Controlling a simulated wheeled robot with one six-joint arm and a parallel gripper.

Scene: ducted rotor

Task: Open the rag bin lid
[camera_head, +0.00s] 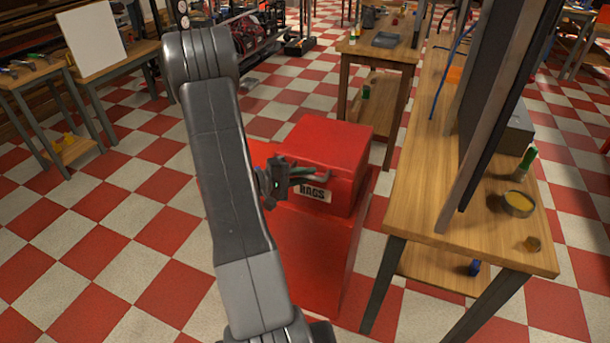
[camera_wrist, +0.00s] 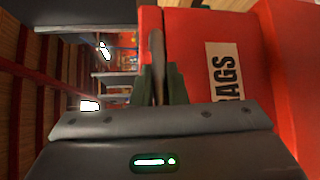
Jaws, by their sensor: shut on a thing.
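The red rag bin (camera_head: 341,192) with a white RAGS label stands on a red cabinet. Its lid (camera_head: 325,143) lies flat and looks closed. My gripper (camera_head: 308,176) is at the bin's front, just above the label. In the wrist view the label (camera_wrist: 224,72) appears turned sideways. There my gripper (camera_wrist: 161,80) is shut on a thin grey-brown bar, which looks like the lid handle (camera_wrist: 157,48), beside the red bin. The handle's ends and its join to the lid are hard to make out.
The red cabinet (camera_head: 311,249) stands under the bin. A wooden workbench (camera_head: 420,215) with tall dark panels stands close on the right. Another wooden table (camera_head: 385,50) is behind. The checkered floor is open to the left, beyond my arm.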

